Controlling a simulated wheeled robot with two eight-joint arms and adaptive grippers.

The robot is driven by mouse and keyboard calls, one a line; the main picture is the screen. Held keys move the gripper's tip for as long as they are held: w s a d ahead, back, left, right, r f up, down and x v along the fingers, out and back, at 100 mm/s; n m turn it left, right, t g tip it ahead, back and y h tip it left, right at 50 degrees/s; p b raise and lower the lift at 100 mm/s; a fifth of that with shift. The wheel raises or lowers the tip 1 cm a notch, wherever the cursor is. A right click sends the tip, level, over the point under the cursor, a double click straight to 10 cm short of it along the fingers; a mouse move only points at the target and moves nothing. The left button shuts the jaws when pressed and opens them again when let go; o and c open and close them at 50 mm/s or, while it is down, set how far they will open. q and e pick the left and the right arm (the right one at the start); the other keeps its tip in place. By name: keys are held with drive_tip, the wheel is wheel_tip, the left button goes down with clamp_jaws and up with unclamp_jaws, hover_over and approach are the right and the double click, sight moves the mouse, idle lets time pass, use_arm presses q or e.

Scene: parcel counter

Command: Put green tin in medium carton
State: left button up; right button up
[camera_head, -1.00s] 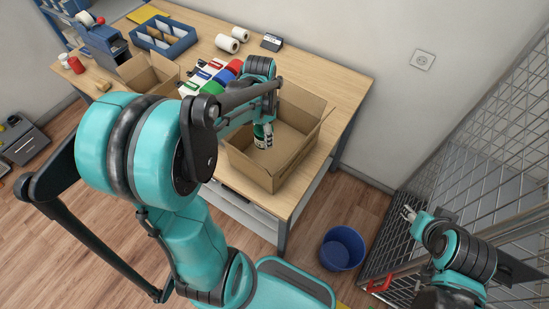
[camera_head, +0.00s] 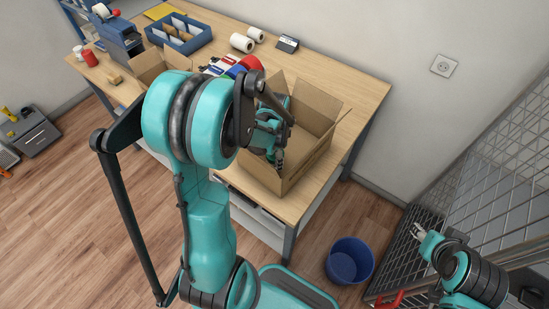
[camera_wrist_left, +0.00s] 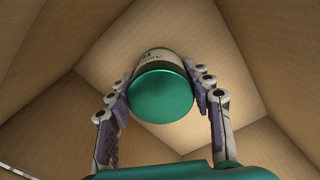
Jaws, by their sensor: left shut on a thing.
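The green tin (camera_wrist_left: 162,97) has a shiny green end and a pale printed side. It sits between the two fingers of my left gripper (camera_wrist_left: 160,105), which is shut on it. In the head view my left gripper (camera_head: 279,163) reaches down inside the open cardboard carton (camera_head: 309,163) at the table's front right. The tin is hard to make out there. In the left wrist view, carton walls (camera_wrist_left: 215,45) surround the tin; whether it touches the bottom I cannot tell. My right gripper (camera_head: 418,232) is at the lower right, away from the table; its opening is too small to judge.
A smaller open carton (camera_head: 148,66) stands on the table (camera_head: 345,84) to the left, partly behind my arm. Red, blue and white items lie between the cartons. A blue divided tray (camera_head: 185,45) and white rolls (camera_head: 242,42) are at the back. A blue bin (camera_head: 349,262) stands on the floor.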

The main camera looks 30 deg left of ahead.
use_arm(q)
drive_tip(key=shift+f, duration=0.1)
drive_tip(key=o, duration=1.3)
drive_tip(key=shift+c, duration=0.2)
drive_tip(key=shift+r, duration=0.35)
wheel_tip(320, 180, up, 12)
drive_tip(key=p, duration=0.3)
drive_tip(key=shift+f, duration=0.15)
